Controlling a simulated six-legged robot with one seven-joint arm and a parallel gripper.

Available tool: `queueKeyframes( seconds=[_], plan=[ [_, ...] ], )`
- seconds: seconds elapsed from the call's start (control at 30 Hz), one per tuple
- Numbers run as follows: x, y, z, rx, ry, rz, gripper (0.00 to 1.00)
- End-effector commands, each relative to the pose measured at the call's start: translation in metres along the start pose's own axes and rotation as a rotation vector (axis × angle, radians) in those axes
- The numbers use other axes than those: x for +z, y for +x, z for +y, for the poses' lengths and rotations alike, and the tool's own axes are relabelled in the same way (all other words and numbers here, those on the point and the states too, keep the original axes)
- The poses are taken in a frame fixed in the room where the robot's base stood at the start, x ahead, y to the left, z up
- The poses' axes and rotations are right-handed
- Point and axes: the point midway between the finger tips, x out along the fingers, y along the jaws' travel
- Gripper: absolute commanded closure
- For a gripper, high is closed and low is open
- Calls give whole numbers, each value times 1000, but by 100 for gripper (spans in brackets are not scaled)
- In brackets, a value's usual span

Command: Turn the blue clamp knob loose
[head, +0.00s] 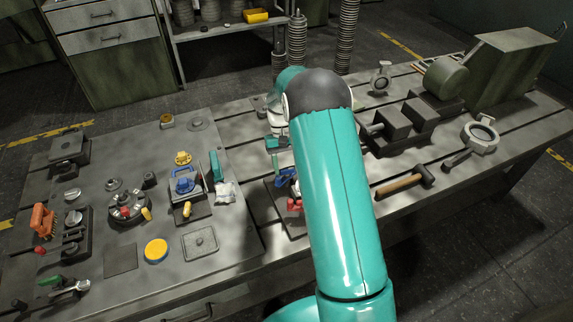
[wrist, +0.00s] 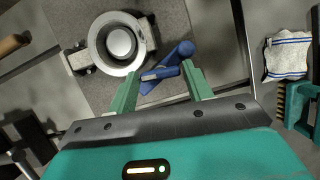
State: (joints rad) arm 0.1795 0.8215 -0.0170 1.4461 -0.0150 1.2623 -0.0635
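The blue clamp knob (wrist: 172,66), a bar-shaped blue handle, lies just beyond my fingertips in the wrist view. In the head view, a small blue part (head: 285,178) shows beside my arm, which hides most of the casting and my fingers.
A white cloth with blue stripes (wrist: 288,56) and a green-handled brush (wrist: 298,103) lie to the right in the wrist view. In the head view, a hammer (head: 400,184) lies right of my arm. Several fixtures and a yellow disc (head: 156,250) stand on the left plate.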

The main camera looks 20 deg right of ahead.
Motion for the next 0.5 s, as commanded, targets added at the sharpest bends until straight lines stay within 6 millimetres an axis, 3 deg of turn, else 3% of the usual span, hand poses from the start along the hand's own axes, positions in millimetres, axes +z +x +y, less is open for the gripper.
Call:
queueKeyframes(
  seconds=[0.5],
  plan=[
    [3,3,-2,-3,-2,-14,33]
  ],
)
